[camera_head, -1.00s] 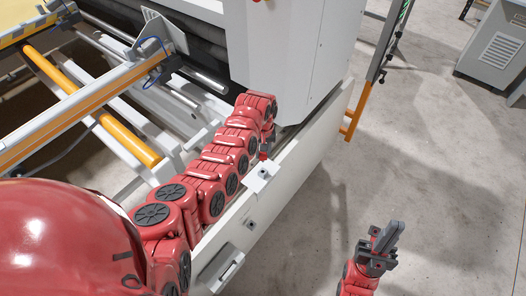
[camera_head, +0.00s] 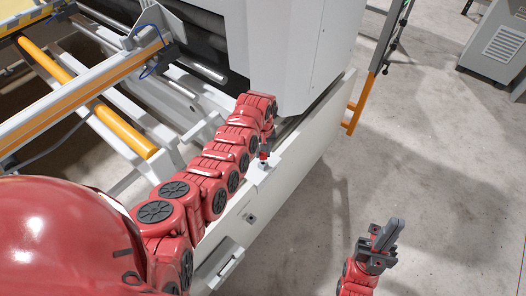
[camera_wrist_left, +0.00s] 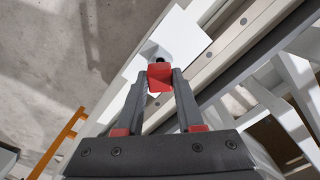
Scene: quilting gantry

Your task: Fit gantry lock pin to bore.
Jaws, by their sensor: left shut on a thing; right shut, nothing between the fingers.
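My left gripper (camera_head: 264,153) is low over the white plate (camera_head: 261,175) on the side of the machine's long beam. In the left wrist view its two fingers (camera_wrist_left: 160,88) are shut on the red block-like end of the lock pin (camera_wrist_left: 160,77). The plate (camera_wrist_left: 136,67) lies beyond the pin there. A small dark spot, maybe the bore, shows just past the red end, partly covered by it. I cannot tell whether the pin touches the plate or enters a hole. My right gripper (camera_head: 387,236) is shut and empty above the floor at the lower right.
The white beam (camera_head: 300,160) runs diagonally beside the left arm, under a large white machine housing (camera_head: 295,55). Orange-edged rails (camera_head: 125,130) lie at the left. An orange post (camera_head: 361,105) stands right of the housing.

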